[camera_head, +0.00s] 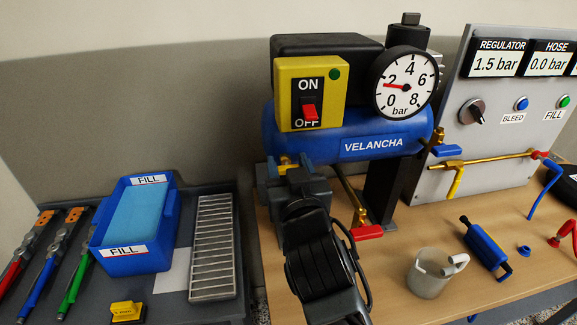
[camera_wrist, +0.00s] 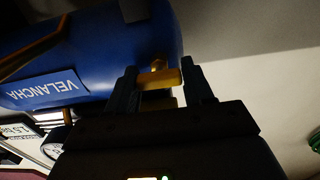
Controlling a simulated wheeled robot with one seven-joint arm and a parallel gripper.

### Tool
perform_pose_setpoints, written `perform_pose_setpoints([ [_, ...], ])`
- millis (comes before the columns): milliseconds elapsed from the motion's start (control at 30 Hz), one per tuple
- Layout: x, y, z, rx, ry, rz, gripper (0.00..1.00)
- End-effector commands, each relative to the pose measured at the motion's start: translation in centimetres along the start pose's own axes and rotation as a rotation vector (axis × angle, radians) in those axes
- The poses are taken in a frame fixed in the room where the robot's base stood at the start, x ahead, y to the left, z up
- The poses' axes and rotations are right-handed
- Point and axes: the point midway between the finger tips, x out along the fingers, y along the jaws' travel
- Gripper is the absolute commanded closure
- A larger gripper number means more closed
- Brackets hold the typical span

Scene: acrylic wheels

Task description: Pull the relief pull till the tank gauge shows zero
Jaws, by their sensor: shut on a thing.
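The blue tank (camera_head: 345,143) labelled VELANCHA carries a round tank gauge (camera_head: 405,85). Its red needle points left, close to the 2 mark. A small brass relief pull (camera_head: 285,161) sits at the tank's left end. My gripper (camera_head: 291,168) is at that end and hides most of the pull. In the wrist view, the yellowish pull (camera_wrist: 160,78) lies between the two fingertips of my gripper (camera_wrist: 160,84), against the blue tank (camera_wrist: 100,45). The fingers are shut on it.
A yellow ON/OFF switch box (camera_head: 310,93) is above my gripper. A brass pipe with a red lever (camera_head: 367,232) is right of my arm. A blue bin (camera_head: 133,225) is left.

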Motion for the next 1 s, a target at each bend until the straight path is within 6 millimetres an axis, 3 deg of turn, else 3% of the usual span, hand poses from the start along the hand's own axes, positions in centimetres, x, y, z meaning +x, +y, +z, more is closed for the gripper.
perform_pose_setpoints([
  [267, 0.0, 0.0, 0.0, 0.000, 0.000, 0.000, 1.00],
  [767, -1.5, 0.0, 0.1, -0.001, -0.002, 0.000, 1.00],
  [800, -1.5, 0.0, 0.1, -0.001, -0.002, 0.000, 0.48],
  [1000, -1.5, 0.0, 0.1, 0.000, -0.001, 0.000, 0.29],
])
